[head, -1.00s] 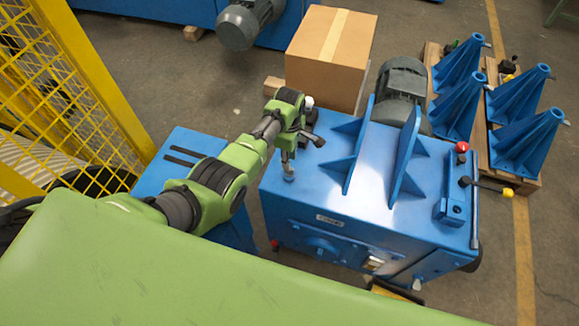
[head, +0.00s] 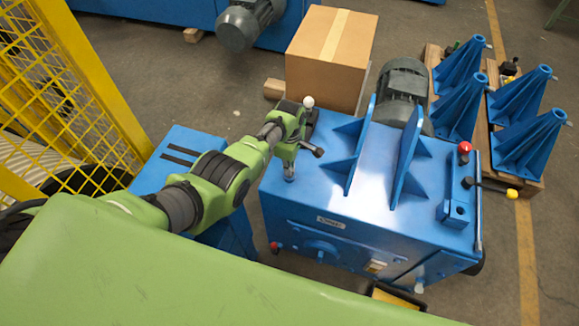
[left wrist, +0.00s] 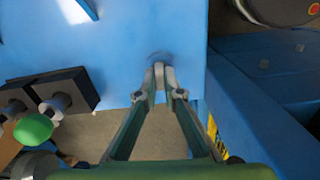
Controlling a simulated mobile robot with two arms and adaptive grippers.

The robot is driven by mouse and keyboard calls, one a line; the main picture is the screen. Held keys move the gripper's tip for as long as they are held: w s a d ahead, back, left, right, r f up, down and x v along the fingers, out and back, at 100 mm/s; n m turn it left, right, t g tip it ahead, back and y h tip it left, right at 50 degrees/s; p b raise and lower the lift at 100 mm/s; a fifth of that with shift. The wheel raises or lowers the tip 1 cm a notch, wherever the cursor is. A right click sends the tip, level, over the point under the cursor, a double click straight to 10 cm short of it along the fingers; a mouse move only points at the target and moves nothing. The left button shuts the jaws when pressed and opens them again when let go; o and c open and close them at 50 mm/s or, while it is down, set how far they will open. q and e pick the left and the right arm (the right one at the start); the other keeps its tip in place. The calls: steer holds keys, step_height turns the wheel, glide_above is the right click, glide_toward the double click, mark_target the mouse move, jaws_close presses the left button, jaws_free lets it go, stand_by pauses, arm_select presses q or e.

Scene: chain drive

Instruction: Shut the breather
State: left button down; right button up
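The breather looks to be a small round blue-grey cap (left wrist: 160,57) on the blue housing's top, near its left edge in the head view. Its lower part also shows in the head view (head: 289,178). My left gripper (left wrist: 160,72) points down at this cap, its two grey fingertips together with no clear gap. The tips overlap the near side of the cap in the left wrist view; I cannot tell whether they touch it. In the head view the left gripper (head: 288,168) hides the cap's upper part. My right gripper is not in view.
The blue housing (head: 300,225) carries upright ribs, a grey motor (head: 402,88) and a red-knobbed lever (head: 465,148). A cardboard box (head: 325,70) stands behind. Blue stands (head: 525,140) are on a pallet at right. A yellow mesh fence (head: 100,80) is at left.

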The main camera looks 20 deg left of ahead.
arm_select(q)
steer(key=shift+m, duration=0.4)
steer(key=m, duration=0.2)
steer(key=shift+m, duration=0.4)
steer(key=m, duration=1)
steer(key=shift+p, duration=0.3)
steer(key=m, duration=0.4)
steer(key=shift+m, duration=0.3)
steer(key=m, duration=1)
steer(key=shift+w+m, duration=0.1)
steer(key=shift+m, duration=0.3)
steer(key=m, duration=0.6)
steer(key=shift+r+b, duration=0.1)
steer(key=shift+b, duration=0.3)
steer(key=shift+w, duration=0.1)
